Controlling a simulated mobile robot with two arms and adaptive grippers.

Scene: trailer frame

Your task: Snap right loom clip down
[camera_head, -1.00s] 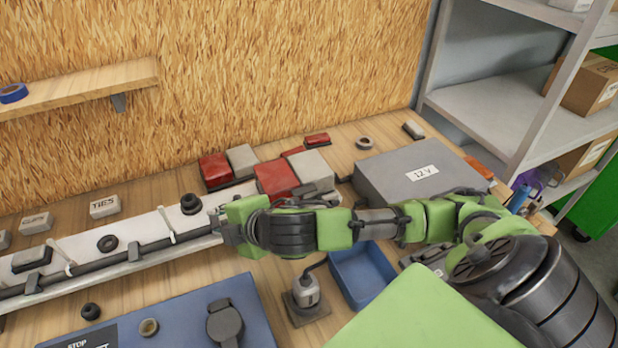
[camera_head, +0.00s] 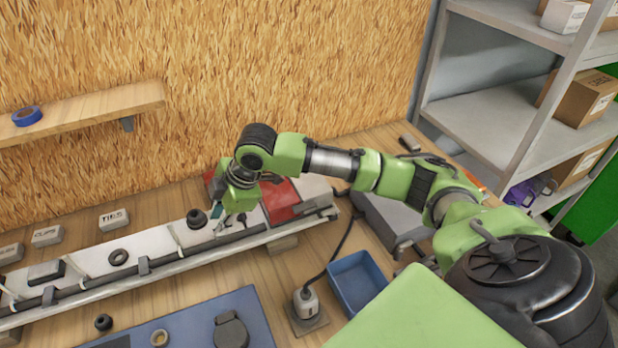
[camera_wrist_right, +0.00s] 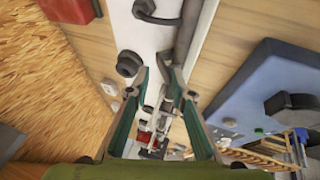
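A long white rail (camera_head: 100,265) lies across the bench with a black loom (camera_head: 110,276) along its front side. A dark hook-shaped clip (camera_wrist_right: 158,10) is at the top of the right wrist view, beside the loom (camera_wrist_right: 187,30); it appears raised, but its latch is too small to judge. My right gripper (camera_wrist_right: 156,75) points down at the rail near its right part, its two teal fingers apart with nothing held between them. A black round grommet (camera_wrist_right: 128,62) sits just left of the fingertips. In the head view the gripper (camera_head: 228,214) partly hides this stretch. My left gripper is out of view.
A grey box (camera_head: 380,212) is further right, under my arm. A blue tray (camera_head: 358,284) and a blue panel (camera_head: 185,320) lie in front. Bare bench shows between rail and panel.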

